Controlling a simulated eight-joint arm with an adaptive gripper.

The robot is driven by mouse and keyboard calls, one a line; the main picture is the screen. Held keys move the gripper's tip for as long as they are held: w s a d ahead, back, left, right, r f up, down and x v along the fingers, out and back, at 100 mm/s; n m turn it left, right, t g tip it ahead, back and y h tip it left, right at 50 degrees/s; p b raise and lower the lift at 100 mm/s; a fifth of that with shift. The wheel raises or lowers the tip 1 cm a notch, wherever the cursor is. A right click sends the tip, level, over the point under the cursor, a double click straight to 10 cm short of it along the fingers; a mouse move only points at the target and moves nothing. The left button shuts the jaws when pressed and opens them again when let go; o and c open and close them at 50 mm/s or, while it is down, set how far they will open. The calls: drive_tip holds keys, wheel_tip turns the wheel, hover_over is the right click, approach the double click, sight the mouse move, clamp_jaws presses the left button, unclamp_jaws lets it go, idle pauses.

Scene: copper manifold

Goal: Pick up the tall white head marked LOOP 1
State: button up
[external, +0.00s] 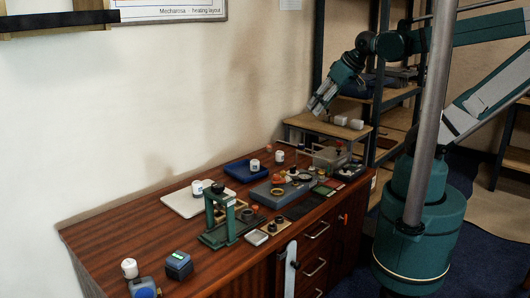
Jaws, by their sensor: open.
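Several small white cylindrical heads with dark markings stand on the wooden bench. One white head (130,268) is at the near left end, by blue items. Another white head (197,188) is on a pale board beside the green press. A third white head (255,165) is at the blue tray, and another white head (280,157) is behind it near the wall. The markings are too small to read, so I cannot tell which is LOOP 1. My gripper (317,108) is open and empty, raised above the bench's far end, well apart from every head.
A green press frame (220,214) stands tall mid-bench. A grey manifold block (281,192) with fittings and a clear bin (331,158) crowd the far right. A blue tray (240,172) lies near the wall. The bench's left part (115,232) is mostly clear.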

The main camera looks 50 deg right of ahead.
drive_tip(key=w+a+r+n+g+y, duration=0.15)
drive_tip(key=w+a+r+n, duration=0.25)
drive_tip(key=w+a, duration=1.05)
drive_tip(key=w+a+f+n+g, duration=0.1)
drive_tip(key=w+a+f+n, duration=0.15)
drive_tip(key=a, duration=0.95)
drive_tip(key=w+a+f+n+g, duration=0.15)
drive_tip(key=w+a, duration=0.25)
drive_tip(key=a, duration=0.7)
drive_tip(key=n+g+h+p, duration=0.2)
drive_tip(key=n+g, duration=0.1)
drive_tip(key=n, duration=0.3)
hover_over(129, 262)
drive_tip(key=f, duration=2.5)
drive_tip(key=shift+w+d+f, duration=0.15)
drive_tip(key=shift+w+d, duration=0.15)
drive_tip(key=shift+s+a+f, duration=0.3)
drive_tip(key=shift+a+f, duration=0.05)
